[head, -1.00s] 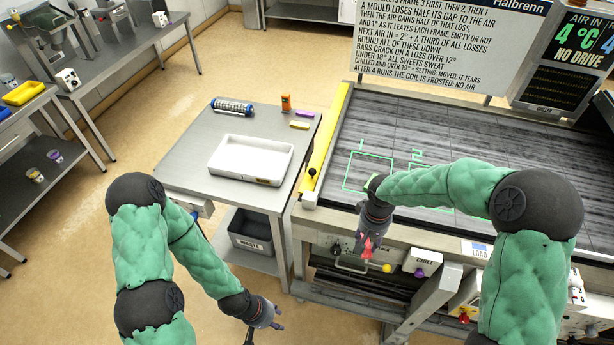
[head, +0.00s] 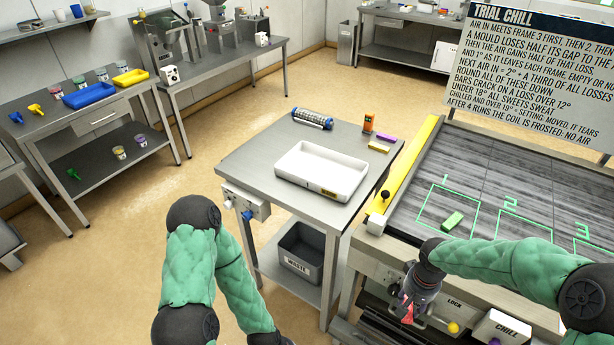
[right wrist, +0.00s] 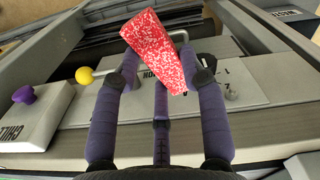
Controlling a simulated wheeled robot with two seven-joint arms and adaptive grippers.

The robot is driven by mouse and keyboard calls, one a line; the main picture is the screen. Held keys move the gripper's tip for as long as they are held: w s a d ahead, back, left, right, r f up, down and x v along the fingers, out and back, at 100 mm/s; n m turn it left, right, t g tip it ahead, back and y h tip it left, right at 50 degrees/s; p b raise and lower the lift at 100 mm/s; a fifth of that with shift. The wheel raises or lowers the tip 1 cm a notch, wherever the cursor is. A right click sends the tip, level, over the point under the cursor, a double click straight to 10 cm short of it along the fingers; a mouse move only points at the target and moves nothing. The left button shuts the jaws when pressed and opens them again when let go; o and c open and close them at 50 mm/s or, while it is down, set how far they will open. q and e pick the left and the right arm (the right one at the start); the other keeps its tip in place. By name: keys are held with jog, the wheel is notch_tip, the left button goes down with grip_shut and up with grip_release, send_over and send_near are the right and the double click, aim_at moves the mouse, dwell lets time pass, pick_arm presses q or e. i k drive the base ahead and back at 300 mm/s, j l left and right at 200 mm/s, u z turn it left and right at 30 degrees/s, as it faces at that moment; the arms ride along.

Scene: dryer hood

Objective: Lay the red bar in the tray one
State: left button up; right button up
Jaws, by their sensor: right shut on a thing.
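The red bar (right wrist: 153,50) is speckled with white and held between the purple fingers of my right gripper (right wrist: 161,78). In the head view the red bar (head: 407,314) shows small below my right gripper (head: 411,298), in front of the belt machine's front panel. A white tray (head: 320,171) with a small label on its front lies on the steel side table. I cannot read a number on it. Nothing shows inside it. My right gripper is in front of and to the right of this tray, apart from it. My left gripper is below the head view's edge.
A steel table (head: 250,160) carries a blue-ended roller (head: 312,119), an orange device (head: 368,122) and purple and yellow bars. A green bar (head: 452,220) lies in frame 1 on the dark belt. A yellow rail (head: 408,170) edges the belt. A waste bin (head: 301,250) stands below the table.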

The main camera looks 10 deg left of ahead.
aim_at(308, 168)
jog(key=i+j+u, duration=0.1)
jog(key=u, duration=0.25)
jog(key=i+j+u, duration=0.15)
jog(key=u, duration=0.2)
jog(key=i+j+u, duration=0.1)
jog(key=u, duration=0.25)
